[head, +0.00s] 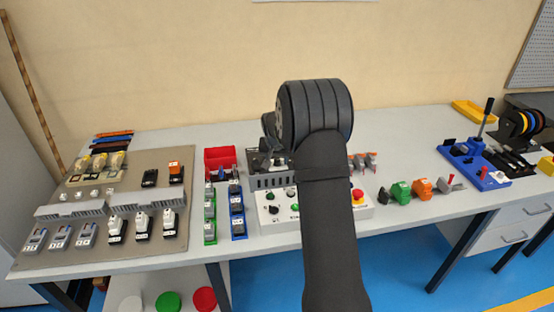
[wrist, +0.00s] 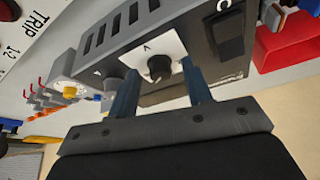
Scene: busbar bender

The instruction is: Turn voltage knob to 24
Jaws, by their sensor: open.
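In the wrist view a black knob (wrist: 158,67) sits on a white plate on the dark front face of a grey vented box (wrist: 125,28). A small mark on the plate looks like a letter seen upside down; no numbers are readable. My gripper (wrist: 159,65) is open, with one blue finger on either side of the knob in the picture. I cannot tell whether the fingers touch it. In the head view the vented box (head: 268,182) is partly covered by my arm, which hides my gripper and the knob.
A black rocker switch (wrist: 228,36) is right of the knob, and a red bin (wrist: 288,42) beyond it. A white control panel (head: 276,226) with buttons stands in front of the box.

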